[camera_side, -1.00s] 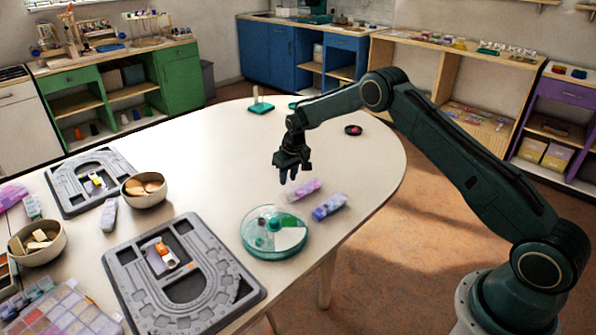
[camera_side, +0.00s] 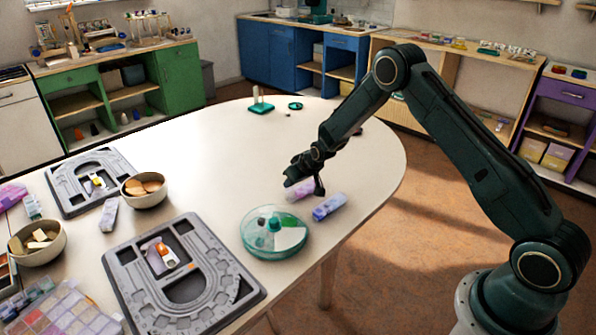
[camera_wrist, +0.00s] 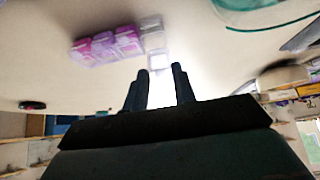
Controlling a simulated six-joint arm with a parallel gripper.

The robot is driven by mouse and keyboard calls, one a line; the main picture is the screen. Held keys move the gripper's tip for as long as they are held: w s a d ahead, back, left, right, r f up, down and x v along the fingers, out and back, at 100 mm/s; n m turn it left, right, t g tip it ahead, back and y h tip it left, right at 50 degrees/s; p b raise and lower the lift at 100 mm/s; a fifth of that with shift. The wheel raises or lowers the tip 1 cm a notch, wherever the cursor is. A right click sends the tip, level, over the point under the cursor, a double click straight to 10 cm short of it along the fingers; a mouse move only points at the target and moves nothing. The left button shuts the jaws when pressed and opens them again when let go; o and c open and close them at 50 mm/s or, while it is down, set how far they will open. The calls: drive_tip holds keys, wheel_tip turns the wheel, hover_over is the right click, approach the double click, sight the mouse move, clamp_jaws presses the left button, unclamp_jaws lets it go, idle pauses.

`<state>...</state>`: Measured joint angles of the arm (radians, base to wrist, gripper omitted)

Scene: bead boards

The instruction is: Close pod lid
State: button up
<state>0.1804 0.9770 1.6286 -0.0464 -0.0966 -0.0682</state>
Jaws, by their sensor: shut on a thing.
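A pink and purple pod strip (camera_side: 299,192) with several compartments lies near the table's right side. It also shows in the wrist view (camera_wrist: 108,45), with its clear end compartments towards my fingertips. A pale clear lid (camera_wrist: 160,62) at that end shows between the fingertips. My gripper (camera_side: 306,188) is low and tilted over the strip, and its fingers partly hide it. In the wrist view my gripper (camera_wrist: 161,74) has a narrow gap between its fingers and is shut on the lid, though the exact contact is blurred. A blue and purple pod strip (camera_side: 329,207) lies just to the right.
A round teal bead case (camera_side: 273,250) stands in front of the strips, left of the table edge. Grey bead boards (camera_side: 113,270) and bowls (camera_side: 145,203) fill the left side. A teal stand (camera_side: 261,107) is at the back. The middle of the table is clear.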

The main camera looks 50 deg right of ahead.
drive_tip(key=shift+s+a+f+t, duration=0.1)
drive_tip(key=shift+s+f+t, duration=0.2)
drive_tip(key=shift+t, duration=0.35)
drive_tip(key=shift+s+d+f+t, duration=0.15)
drive_tip(key=shift+s+t, duration=0.2)
drive_tip(key=shift+t, duration=0.35)
drive_tip(key=shift+s+a+f+t, duration=0.2)
drive_tip(key=shift+s+t, duration=0.15)
drive_tip(key=shift+t, duration=0.3)
drive_tip(key=shift+s+f+t+h, duration=0.15)
drive_tip(key=shift+s+f+t, duration=0.05)
drive_tip(key=shift+t, duration=0.4)
drive_tip(key=shift+s+f+t+h, duration=0.15)
drive_tip(key=shift+t, duration=0.45)
drive_tip(key=o, duration=0.7)
drive_tip(key=shift+c, duration=0.2)
drive_tip(key=shift+s, duration=0.15)
drive_tip(key=shift+v, duration=3.55)
